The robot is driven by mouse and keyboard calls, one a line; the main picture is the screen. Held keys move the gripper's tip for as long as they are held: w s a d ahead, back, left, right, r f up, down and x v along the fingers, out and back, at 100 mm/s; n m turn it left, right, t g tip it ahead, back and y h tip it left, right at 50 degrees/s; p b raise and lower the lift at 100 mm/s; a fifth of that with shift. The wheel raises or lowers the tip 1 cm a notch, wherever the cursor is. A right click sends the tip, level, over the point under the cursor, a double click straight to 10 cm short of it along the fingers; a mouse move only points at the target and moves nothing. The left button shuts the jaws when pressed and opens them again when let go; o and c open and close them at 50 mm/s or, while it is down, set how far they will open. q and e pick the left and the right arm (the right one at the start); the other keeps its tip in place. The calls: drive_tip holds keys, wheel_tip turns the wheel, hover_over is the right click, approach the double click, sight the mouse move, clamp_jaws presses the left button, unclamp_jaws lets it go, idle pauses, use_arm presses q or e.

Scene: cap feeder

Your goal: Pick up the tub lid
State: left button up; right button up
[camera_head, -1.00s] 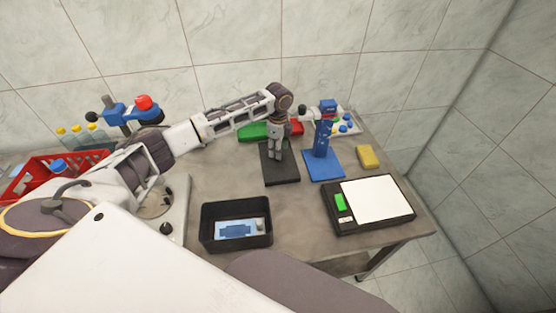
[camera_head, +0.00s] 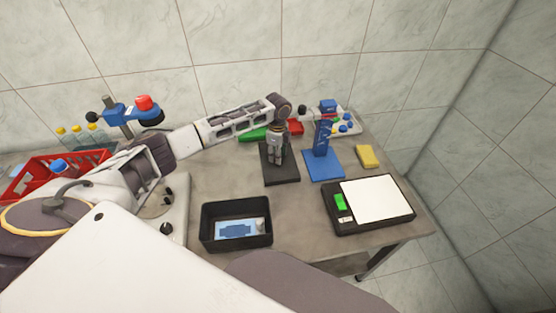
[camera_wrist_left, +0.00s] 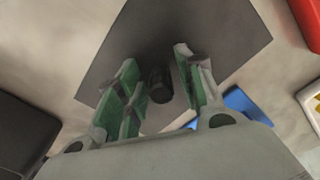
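The tub lid (camera_head: 283,176) looks like a dark square plate lying on the table behind the black tub (camera_head: 208,239). In the left wrist view the lid (camera_wrist_left: 225,25) has a short round black knob (camera_wrist_left: 160,88) near its middle. My left gripper (camera_head: 275,158) points down over the lid. In the left wrist view its fingers (camera_wrist_left: 155,62) are open, one on each side of the knob, with gaps visible. The gripper hides the knob in the head view. My right gripper is not in view.
A blue stand (camera_head: 323,166) is close to the right of the lid. A scale (camera_head: 375,203) sits at the front right, and a yellow block (camera_head: 367,157) is behind it. Green (camera_head: 252,134) and red (camera_head: 296,128) items lie behind the lid. A red crate (camera_head: 40,172) is at the left.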

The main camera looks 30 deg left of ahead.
use_arm(q)
clamp_jaws()
drive_tip(key=shift+r, duration=0.9)
wheel_tip(320, 180, up, 7)
drive_tip(key=shift+f, duration=0.1)
drive_tip(key=shift+r, duration=0.7)
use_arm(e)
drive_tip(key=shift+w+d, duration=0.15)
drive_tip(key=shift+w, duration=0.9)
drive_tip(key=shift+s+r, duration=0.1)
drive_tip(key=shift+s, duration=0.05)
